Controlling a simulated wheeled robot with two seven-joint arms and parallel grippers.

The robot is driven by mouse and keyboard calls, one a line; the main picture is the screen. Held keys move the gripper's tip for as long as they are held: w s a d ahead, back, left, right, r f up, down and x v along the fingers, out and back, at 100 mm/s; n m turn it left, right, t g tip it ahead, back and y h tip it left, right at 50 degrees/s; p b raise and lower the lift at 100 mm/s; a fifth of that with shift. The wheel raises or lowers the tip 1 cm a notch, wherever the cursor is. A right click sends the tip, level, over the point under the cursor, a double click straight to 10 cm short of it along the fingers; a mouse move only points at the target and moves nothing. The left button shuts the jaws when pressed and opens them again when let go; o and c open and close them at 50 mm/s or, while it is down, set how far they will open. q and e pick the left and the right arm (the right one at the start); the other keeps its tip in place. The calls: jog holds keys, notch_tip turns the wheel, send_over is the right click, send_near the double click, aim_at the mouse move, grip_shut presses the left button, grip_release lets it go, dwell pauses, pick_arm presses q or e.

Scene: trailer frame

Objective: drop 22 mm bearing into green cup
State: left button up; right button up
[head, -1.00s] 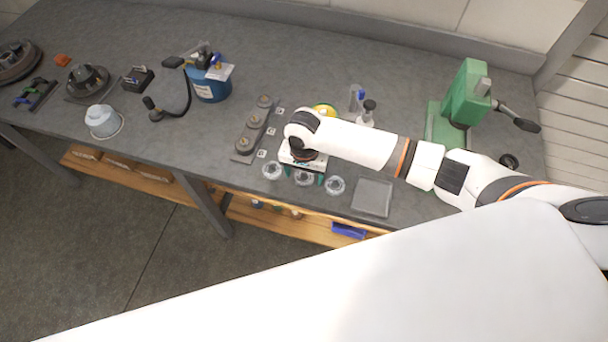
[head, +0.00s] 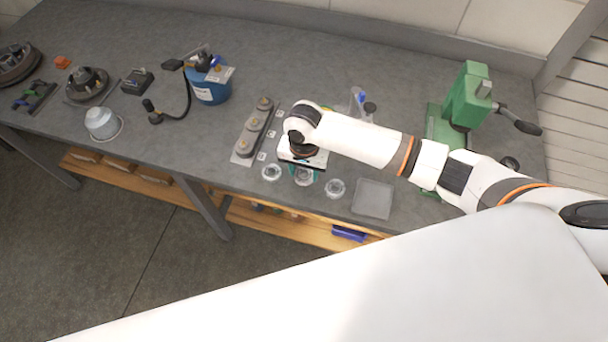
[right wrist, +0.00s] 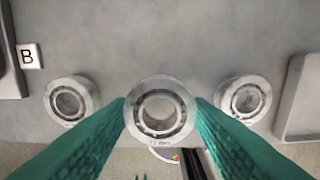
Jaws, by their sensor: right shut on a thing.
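My right gripper (head: 303,172) is shut on the middle one of three metal ring bearings. Its teal fingers (right wrist: 160,108) press on both sides of this bearing (right wrist: 160,135), whose front marking is too blurred to read surely. The held bearing looks larger than its neighbours in the right wrist view, so it seems a little above the bench. The left bearing (right wrist: 72,99) and right bearing (right wrist: 245,98) sit on the bench. A yellow-green edge (head: 326,108), possibly the green cup, shows behind my right arm, mostly hidden. My left gripper is not in view.
A square grey tray (head: 373,198) lies right of the bearings. A grey block with knobs (head: 252,131) lies left, beside small letter tags. A green press (head: 470,95) stands at right, and a blue container (head: 211,88) at back left. The bench's front edge is close.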

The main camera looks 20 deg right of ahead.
notch_tip(320, 180, up, 10)
jog(key=p, duration=0.4)
jog(key=shift+r+p, duration=0.25)
jog(key=shift+p, duration=0.1)
dwell(0.4)
